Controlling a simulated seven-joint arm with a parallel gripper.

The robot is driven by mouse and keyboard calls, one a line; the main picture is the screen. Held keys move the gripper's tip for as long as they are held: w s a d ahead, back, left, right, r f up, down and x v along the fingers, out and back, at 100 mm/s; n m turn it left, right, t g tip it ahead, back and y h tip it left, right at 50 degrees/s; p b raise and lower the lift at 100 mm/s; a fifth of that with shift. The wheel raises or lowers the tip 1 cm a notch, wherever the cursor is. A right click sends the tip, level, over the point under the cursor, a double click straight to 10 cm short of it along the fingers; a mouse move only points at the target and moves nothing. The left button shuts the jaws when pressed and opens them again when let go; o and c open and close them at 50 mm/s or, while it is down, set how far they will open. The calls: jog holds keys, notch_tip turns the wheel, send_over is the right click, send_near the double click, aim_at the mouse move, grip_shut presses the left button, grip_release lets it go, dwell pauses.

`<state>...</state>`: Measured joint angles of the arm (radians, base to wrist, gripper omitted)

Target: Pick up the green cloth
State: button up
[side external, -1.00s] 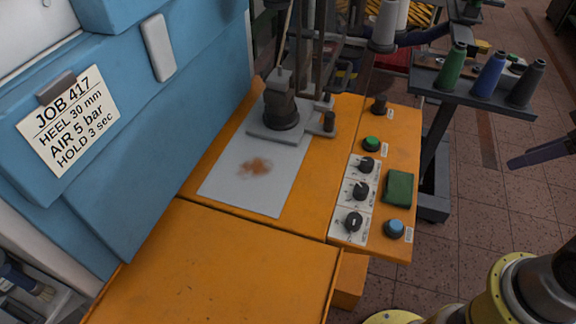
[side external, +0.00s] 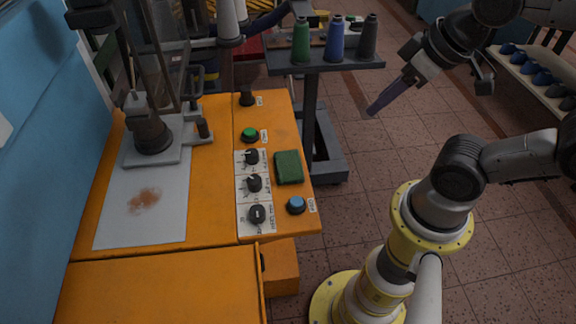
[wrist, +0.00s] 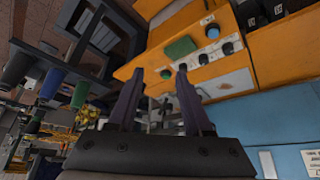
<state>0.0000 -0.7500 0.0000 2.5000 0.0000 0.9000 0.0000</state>
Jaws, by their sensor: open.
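The green cloth (side external: 288,167) is a folded, dark green rectangle. It lies flat on the orange machine top, right of the black knobs and above the blue button. In the wrist view the cloth (wrist: 180,47) shows beyond the fingertips, close to the blue button. My gripper (side external: 372,110) is in the air to the right of the machine, apart from the cloth, its purple-grey fingers pointing down and left. In the wrist view my gripper (wrist: 174,74) is open, with nothing between its fingers.
A dark shelf (side external: 350,63) with green, blue and grey thread cones stands between the machine and my arm. Knobs on a white panel (side external: 252,215), a green button (side external: 250,134) and a blue button (side external: 296,205) surround the cloth. A press (side external: 153,135) stands at left.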

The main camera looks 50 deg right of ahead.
jog(key=o, duration=0.8)
jog(key=m+g, duration=0.6)
jog(key=m, duration=0.3)
send_over(288, 164)
notch_tip(288, 164, down, 15)
jog(key=shift+r, duration=0.2)
jog(key=shift+f, duration=3.1)
